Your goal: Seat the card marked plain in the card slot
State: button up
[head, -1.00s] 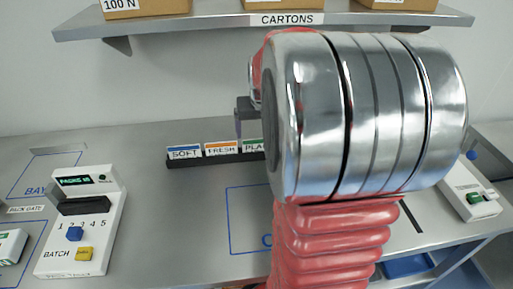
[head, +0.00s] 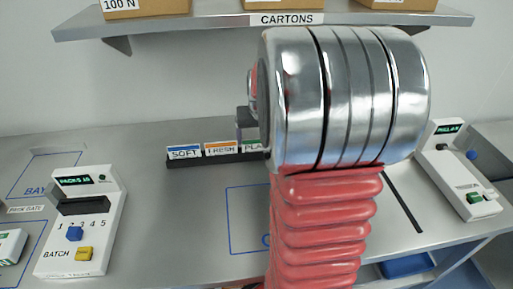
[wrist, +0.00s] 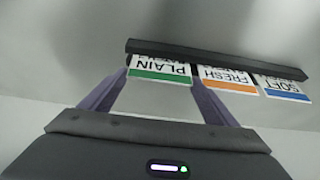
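The card marked PLAIN (wrist: 160,69), white with a green stripe, stands in a dark rack (wrist: 215,58) beside the FRESH (wrist: 228,79) and SOFT (wrist: 283,86) cards. In the head view the PLAIN card (head: 251,147) is partly hidden by my arm. My gripper (wrist: 158,85) is open, with one finger toward each side edge of the PLAIN card. No grip on the card shows. In the head view my gripper (head: 245,124) is a small dark shape just above the card. A white box at left has a dark slot-like piece (head: 84,206); I cannot tell whether this is the card slot.
The white box (head: 62,247) has a display, a blue and a yellow button. Another white console (head: 452,175) stands at right. A shelf with cartons (head: 283,19) hangs above the back. A blue-outlined area (head: 245,222) in front of the rack looks clear where visible.

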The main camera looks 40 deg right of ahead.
jog(key=c, duration=0.9)
jog(key=shift+r, duration=5.05)
